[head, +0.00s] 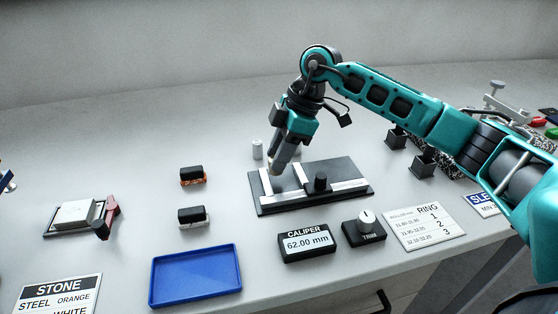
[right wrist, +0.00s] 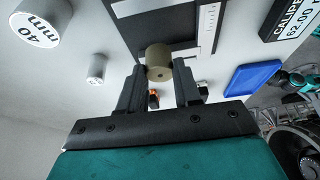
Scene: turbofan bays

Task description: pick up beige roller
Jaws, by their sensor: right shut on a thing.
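The beige roller (right wrist: 159,62) is a short cylinder between my right gripper's fingers in the right wrist view. My right gripper (right wrist: 160,82) is shut on it near the fingertips. In the head view my right gripper (head: 277,167) points down over the left part of the black caliper plate (head: 335,166), near its pale jaws. The roller cannot be made out clearly in the head view. I cannot tell from these frames whether it touches the plate. My left gripper is not in view.
A pale cylinder (head: 257,149) stands behind the plate. A caliper display (head: 306,243) reading 62.00 mm and a trim knob (head: 364,228) stand in front. A blue tray (head: 195,275), two black-topped blocks (head: 192,216) and a stone holder (head: 75,214) are to the left. Dark sockets (head: 424,165) stand right.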

